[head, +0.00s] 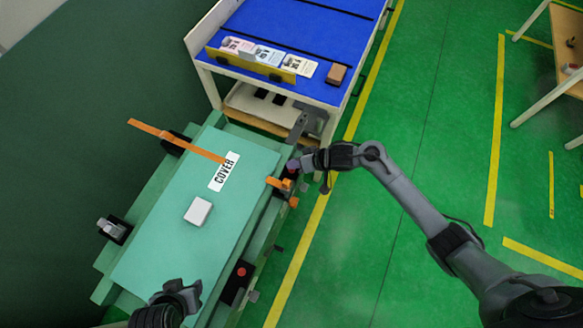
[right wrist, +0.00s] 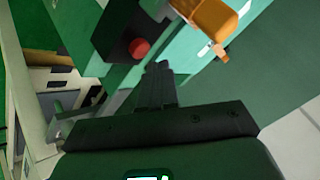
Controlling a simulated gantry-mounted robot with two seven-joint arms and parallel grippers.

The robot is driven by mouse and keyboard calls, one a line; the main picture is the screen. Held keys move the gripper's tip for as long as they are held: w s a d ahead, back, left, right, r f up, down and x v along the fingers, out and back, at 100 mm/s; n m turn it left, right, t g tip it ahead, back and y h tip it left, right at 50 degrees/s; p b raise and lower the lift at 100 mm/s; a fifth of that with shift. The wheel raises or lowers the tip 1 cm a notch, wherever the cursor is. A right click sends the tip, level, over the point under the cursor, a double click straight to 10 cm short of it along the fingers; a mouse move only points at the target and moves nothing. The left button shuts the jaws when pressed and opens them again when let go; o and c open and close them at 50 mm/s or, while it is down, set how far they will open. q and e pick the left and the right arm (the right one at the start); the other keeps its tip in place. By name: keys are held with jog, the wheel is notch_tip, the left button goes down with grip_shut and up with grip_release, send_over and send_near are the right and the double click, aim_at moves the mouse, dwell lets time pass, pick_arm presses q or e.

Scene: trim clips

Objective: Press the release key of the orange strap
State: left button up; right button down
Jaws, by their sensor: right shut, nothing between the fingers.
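The orange strap (head: 180,142) lies across the upper part of the teal cover (head: 165,235), ending near the COVER label. A shorter orange piece (head: 278,184) is at the cover's right edge; no orange shows between the two. In the right wrist view, an orange part (right wrist: 210,15) sits beside a dark housing with a red key (right wrist: 139,48). My right gripper (head: 297,166) is shut and empty; its fingertips (right wrist: 158,70) are close to the red key, contact unclear. My left gripper (head: 190,296) is over the cover's near end; its opening is unclear.
A white block (head: 198,211) lies on the cover. Another dark housing with a red key (head: 241,272) is on the near right side, and a grey clip (head: 114,229) is at the left. A blue-topped cart (head: 300,30) with cards stands behind.

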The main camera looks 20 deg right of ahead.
jog(key=shift+f, duration=0.15)
jog(key=shift+f, duration=0.3)
jog(key=shift+f, duration=0.1)
dwell(0.5)
